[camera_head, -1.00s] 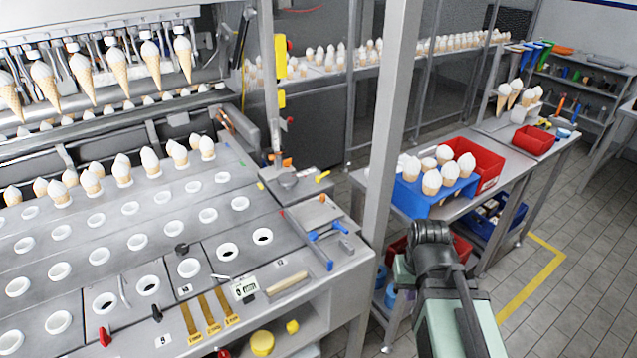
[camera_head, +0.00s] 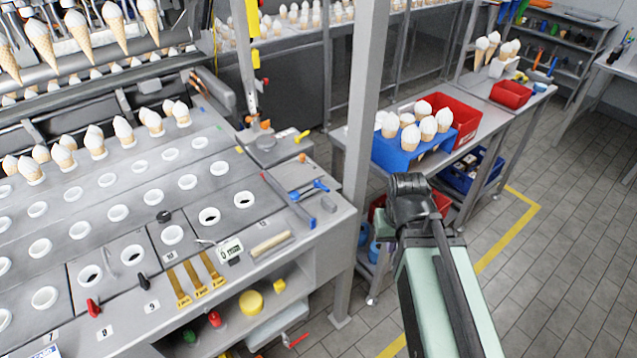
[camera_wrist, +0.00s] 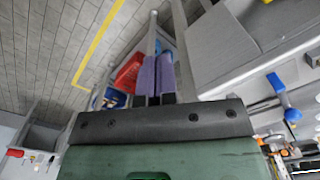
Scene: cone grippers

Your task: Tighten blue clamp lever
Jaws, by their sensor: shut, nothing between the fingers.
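The blue clamp lever (camera_head: 318,186) lies near the right end of the grey machine table (camera_head: 285,165), beside a long bar with a blue end. A blue lever with a rounded end (camera_wrist: 283,97) also shows at the right of the wrist view, on a grey metal edge. My gripper (camera_wrist: 157,58) is in the wrist view with its two purplish fingers side by side and shut, holding nothing. It points away from the lever, which is off to its right and apart from it. In the head view my fingers are hidden behind my arm.
An upright grey post (camera_head: 357,130) stands between the machine table and my arm. A blue cone holder (camera_head: 398,150) and a red bin (camera_head: 452,120) stand on the side bench. The tiled floor (camera_head: 560,260) at the right is clear.

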